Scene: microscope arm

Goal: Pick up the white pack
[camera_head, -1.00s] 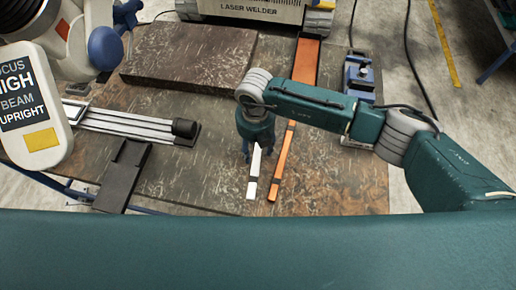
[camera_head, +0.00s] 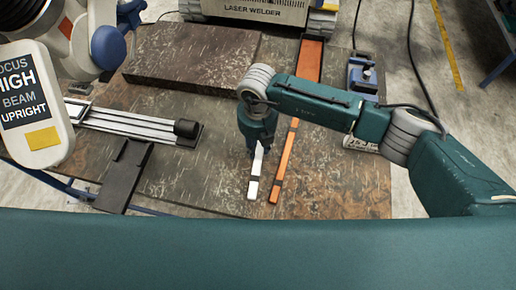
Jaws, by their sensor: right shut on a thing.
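The white pack (camera_head: 253,187) is a narrow white strip with a dark band across it, near the front middle of the worktable. My right gripper (camera_head: 260,151) points down at the pack's far end and is shut on it. The fingers hide that end of the pack. I cannot tell whether the pack is clear of the table. My left gripper is not in view.
An orange strip (camera_head: 283,165) lies just right of the white pack. A dark slab (camera_head: 193,57) and a metal rail (camera_head: 125,121) lie to the left. A blue device (camera_head: 362,73) stands at the right. Bare worktable (camera_head: 335,180) shows at the front right.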

